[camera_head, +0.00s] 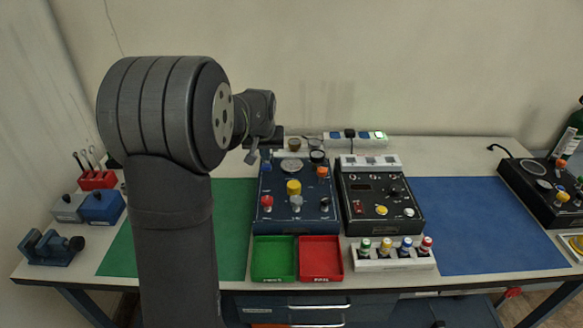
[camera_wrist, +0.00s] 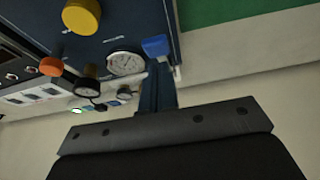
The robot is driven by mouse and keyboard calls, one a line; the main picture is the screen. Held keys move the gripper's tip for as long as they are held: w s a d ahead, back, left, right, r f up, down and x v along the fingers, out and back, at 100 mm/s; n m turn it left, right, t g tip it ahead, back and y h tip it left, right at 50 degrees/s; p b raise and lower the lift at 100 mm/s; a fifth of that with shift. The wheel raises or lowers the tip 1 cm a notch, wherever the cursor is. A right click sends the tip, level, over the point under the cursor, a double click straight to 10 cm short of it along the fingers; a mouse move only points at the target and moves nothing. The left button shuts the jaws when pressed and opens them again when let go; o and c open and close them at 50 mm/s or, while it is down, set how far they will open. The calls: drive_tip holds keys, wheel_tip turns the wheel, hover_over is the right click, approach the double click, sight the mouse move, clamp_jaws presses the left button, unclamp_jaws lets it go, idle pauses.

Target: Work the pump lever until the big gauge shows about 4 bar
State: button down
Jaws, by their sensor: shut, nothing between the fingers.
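The big white-faced gauge (camera_head: 291,165) is on the blue panel (camera_head: 262,221). It also shows in the wrist view (camera_wrist: 125,63), but its needle is too small to read. A blue handle (camera_wrist: 155,47) stands at the panel edge in the wrist view and at the panel's upper left in the head view (camera_head: 266,167). I cannot tell for sure whether it is the pump lever. My gripper (camera_head: 252,156) is shut and empty, close to this handle. In the wrist view the fingers reach toward the handle; contact is unclear.
A yellow knob (camera_head: 293,187), a red knob (camera_head: 267,202) and an orange knob (camera_head: 321,172) stand on the panel. A black panel (camera_head: 375,224) stands to its right. Green (camera_head: 272,276) and red (camera_head: 320,276) trays lie in front. The blue mat (camera_head: 480,225) is clear.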

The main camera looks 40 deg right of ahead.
sight(266, 166)
drive_tip(key=shift+f, duration=0.15)
idle(0.5)
drive_tip(key=shift+f, duration=2.5)
drive_tip(key=shift+r, duration=1.8)
drive_tip(key=shift+f, duration=1.8)
drive_tip(key=shift+r, duration=1.8)
